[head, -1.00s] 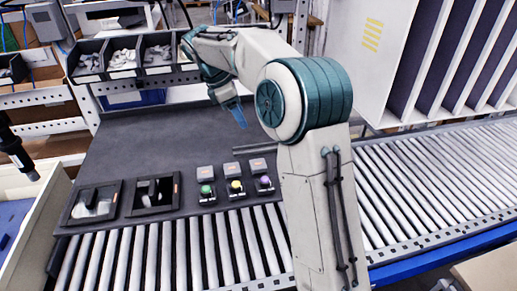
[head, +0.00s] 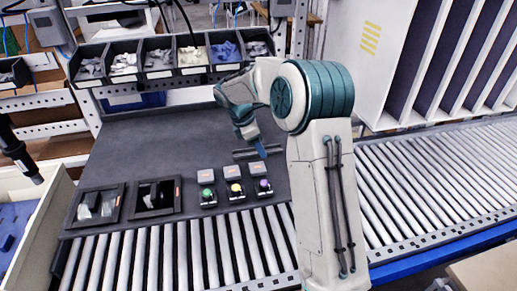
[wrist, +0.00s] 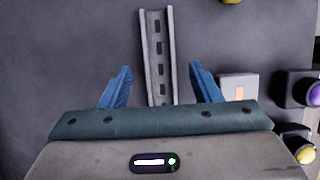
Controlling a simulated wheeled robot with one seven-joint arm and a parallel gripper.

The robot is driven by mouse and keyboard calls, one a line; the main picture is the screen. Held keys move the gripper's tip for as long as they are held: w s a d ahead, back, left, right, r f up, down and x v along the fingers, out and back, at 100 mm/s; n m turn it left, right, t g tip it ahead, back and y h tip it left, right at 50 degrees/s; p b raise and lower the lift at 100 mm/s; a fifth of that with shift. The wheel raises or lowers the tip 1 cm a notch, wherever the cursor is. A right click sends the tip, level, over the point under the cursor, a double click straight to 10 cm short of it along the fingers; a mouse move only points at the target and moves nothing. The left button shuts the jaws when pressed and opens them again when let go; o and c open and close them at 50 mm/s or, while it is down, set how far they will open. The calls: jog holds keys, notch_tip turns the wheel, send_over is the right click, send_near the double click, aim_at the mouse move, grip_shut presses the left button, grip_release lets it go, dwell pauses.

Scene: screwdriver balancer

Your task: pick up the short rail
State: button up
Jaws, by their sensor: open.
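The short rail (wrist: 157,50) is a grey slotted metal strip lying on the dark worktop. In the wrist view it runs from the top middle down behind the gripper body, which hides its lower end. In the head view the rail (head: 243,153) lies behind the row of buttons, partly covered by my gripper. My gripper (wrist: 160,72) is open, with one blue finger on each side of the rail and visible gaps to it. In the head view my gripper (head: 262,152) points down at the rail. Whether the fingertips touch the worktop cannot be told.
Green (head: 207,194), yellow (head: 236,189) and purple (head: 263,186) buttons stand in front of the rail. Two black trays (head: 97,190) lie at left. Parts bins (head: 157,72) line the back, and a roller conveyor (head: 180,255) runs along the front. The worktop's middle is clear.

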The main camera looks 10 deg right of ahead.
jog(key=shift+f, duration=0.4)
jog(key=shift+d, duration=0.1)
jog(key=shift+c, duration=0.4)
jog(key=c, duration=1.1)
jog(key=shift+r, duration=0.1)
